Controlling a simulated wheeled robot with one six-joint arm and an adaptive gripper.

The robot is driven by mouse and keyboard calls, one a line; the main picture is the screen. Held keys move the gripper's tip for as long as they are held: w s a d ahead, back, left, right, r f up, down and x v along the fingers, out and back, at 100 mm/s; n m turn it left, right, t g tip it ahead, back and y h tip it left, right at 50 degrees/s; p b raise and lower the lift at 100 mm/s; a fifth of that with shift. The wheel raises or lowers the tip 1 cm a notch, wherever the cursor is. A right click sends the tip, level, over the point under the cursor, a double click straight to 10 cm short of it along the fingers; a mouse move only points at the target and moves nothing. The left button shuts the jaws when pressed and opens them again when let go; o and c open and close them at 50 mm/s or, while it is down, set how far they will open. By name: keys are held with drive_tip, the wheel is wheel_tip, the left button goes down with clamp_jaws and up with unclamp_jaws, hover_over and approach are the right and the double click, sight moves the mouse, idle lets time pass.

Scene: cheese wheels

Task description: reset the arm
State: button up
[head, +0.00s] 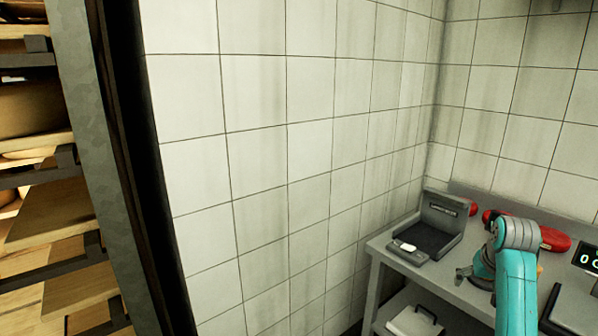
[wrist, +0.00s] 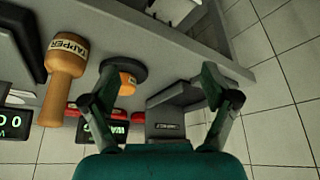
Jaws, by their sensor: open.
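My gripper (wrist: 163,82) is open in the wrist view, its two dark fingers spread wide with nothing held between them. The teal arm (head: 515,285) shows at the lower right of the head view, bent over the grey table (head: 385,257). In the head view the gripper end is mostly hidden by the arm, with only a small grey part showing at its left.
A dark open-lidded device (head: 430,240) stands at the table's left corner by the tiled wall. Red objects (head: 555,239) lie behind the arm. A wooden tapper (wrist: 65,75) lies left of the fingers. A shelf rack (head: 50,215) stands at far left.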

drive_tip(key=s+a+f+t, duration=0.1)
drive_tip(key=s+a+f, duration=0.2)
drive_tip(key=f, duration=0.4)
drive_tip(key=s+a+f, duration=0.2)
drive_tip(key=a+f, duration=0.1)
drive_tip(key=f, duration=0.4)
drive_tip(key=s+a+f+t, duration=0.1)
drive_tip(key=s+a+f, duration=0.25)
drive_tip(key=f, duration=0.35)
drive_tip(key=s+a+f+n+t, duration=0.1)
drive_tip(key=s+a+f, duration=0.4)
drive_tip(key=s, duration=0.3)
drive_tip(key=s+a+f+n+t, duration=0.1)
drive_tip(key=s+a+f+t, duration=0.1)
drive_tip(key=s+a+f, duration=0.35)
drive_tip(key=s+a+r+t, duration=0.1)
drive_tip(key=s+a+r, duration=0.2)
drive_tip(key=s, duration=0.8)
drive_tip(key=s+a+r+t, duration=0.2)
drive_tip(key=s+r, duration=0.1)
drive_tip(key=s, duration=0.8)
drive_tip(key=s+a+r+n+t+y, duration=0.1)
drive_tip(key=s+a+r+t, duration=0.1)
drive_tip(key=s+r, duration=1.1)
drive_tip(key=shift+s+a+r+n+y, duration=0.3)
drive_tip(key=shift+s+r, duration=0.1)
drive_tip(key=shift+r, duration=0.25)
